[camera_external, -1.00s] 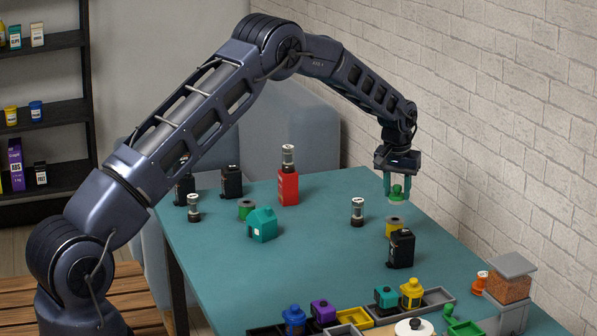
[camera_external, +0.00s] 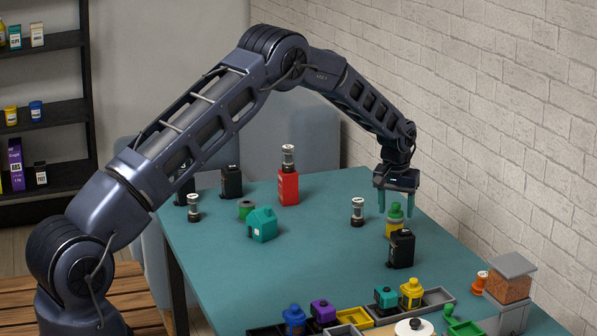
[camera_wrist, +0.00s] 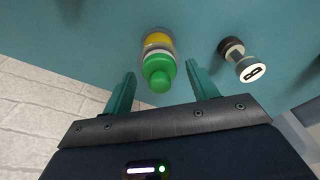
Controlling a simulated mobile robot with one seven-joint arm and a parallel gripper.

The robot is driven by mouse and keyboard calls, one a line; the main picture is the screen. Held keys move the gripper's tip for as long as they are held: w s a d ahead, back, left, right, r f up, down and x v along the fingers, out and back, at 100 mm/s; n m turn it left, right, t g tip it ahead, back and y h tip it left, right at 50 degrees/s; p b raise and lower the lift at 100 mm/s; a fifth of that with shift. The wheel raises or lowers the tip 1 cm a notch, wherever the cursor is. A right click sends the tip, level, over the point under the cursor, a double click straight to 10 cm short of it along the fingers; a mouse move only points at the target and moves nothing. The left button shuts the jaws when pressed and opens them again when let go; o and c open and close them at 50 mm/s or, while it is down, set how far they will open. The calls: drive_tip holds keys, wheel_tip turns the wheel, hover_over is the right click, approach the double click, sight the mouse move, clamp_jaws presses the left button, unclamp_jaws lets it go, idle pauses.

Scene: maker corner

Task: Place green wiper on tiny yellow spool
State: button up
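The green wiper (camera_external: 394,212), a green knob with a pale base, stands on the tiny yellow spool (camera_external: 391,230) near the wall side of the table. In the wrist view the wiper (camera_wrist: 158,72) looks seated upright, and the yellow spool (camera_wrist: 157,40) shows beyond its pale base. My gripper (camera_external: 395,206) is open and empty above them. Its two teal fingers are spread on either side of the wiper's top, with gaps to it in the wrist view. The black bottle hides part of the spool in the external view.
A black bottle (camera_external: 401,250) stands just in front of the spool. A black-and-silver object (camera_external: 357,212) stands to its left. A red bottle (camera_external: 288,187), a teal house (camera_external: 262,224) and a green spool (camera_external: 246,207) are farther left. Bins with colourful items line the front edge.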

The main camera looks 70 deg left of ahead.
sight(394, 214)
wheel_tip(394, 214, up, 12)
drive_tip(key=s+d+r, duration=0.1)
drive_tip(key=s+d+r+m+t, duration=0.1)
drive_tip(key=s+d+r, duration=0.4)
drive_tip(key=d+r, duration=0.3)
drive_tip(key=s+d+r+m, duration=0.1)
drive_tip(key=s+d+r, duration=0.45)
drive_tip(key=r, duration=0.45)
drive_tip(key=s+d+r+m, duration=0.2)
drive_tip(key=s+d+r, duration=0.7)
drive_tip(key=s+d, duration=0.3)
drive_tip(key=s+d+r+m+t, duration=0.1)
drive_tip(key=s+d, duration=0.2)
drive_tip(key=s, duration=0.3)
drive_tip(key=s+d+r+m+h, duration=0.1)
drive_tip(key=s+d, duration=0.1)
drive_tip(key=s, duration=0.4)
drive_tip(key=s+d+r+t, duration=0.1)
drive_tip(key=s+d, duration=0.2)
drive_tip(key=s, duration=0.4)
drive_tip(key=s+d+f+m, duration=0.1)
drive_tip(key=s+d+f, duration=0.1)
drive_tip(key=s, duration=0.6)
drive_tip(key=s+d+f+m, duration=0.2)
drive_tip(key=s+d+f, duration=0.1)
drive_tip(key=s, duration=0.6)
drive_tip(key=shift+s+d+f, duration=0.25)
drive_tip(key=shift+s, duration=0.05)
